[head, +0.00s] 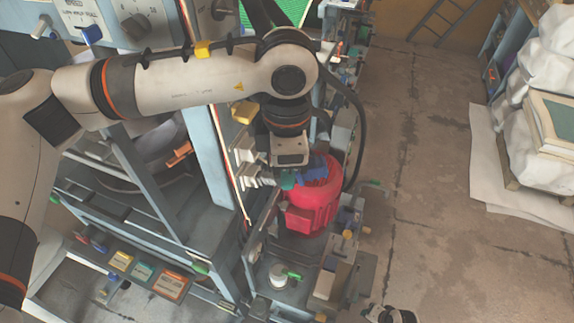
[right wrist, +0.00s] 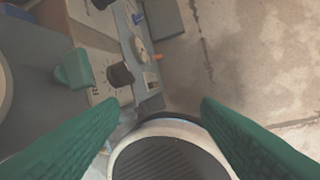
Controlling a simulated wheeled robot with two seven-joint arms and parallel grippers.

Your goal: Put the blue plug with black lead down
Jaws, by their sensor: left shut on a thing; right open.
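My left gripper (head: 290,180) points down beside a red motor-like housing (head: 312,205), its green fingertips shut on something. A blue piece (head: 312,168) shows right at the fingertips, against the top of the red housing; it looks like the blue plug, but the arm partly covers it. A black cable (head: 352,110) loops down to the right of the wrist; I cannot tell whether it is the plug's lead. My right gripper (right wrist: 155,108) is open in the right wrist view, its green fingers wide apart, with no plug between them.
A blue-grey machine frame (head: 205,130) stands left of the red housing. A row of labelled buttons (head: 145,272) lies at lower left. A white round part (head: 278,275) with a green handle is below the housing. Bare concrete floor (head: 430,180) lies to the right, with wrapped stacks (head: 545,75) beyond.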

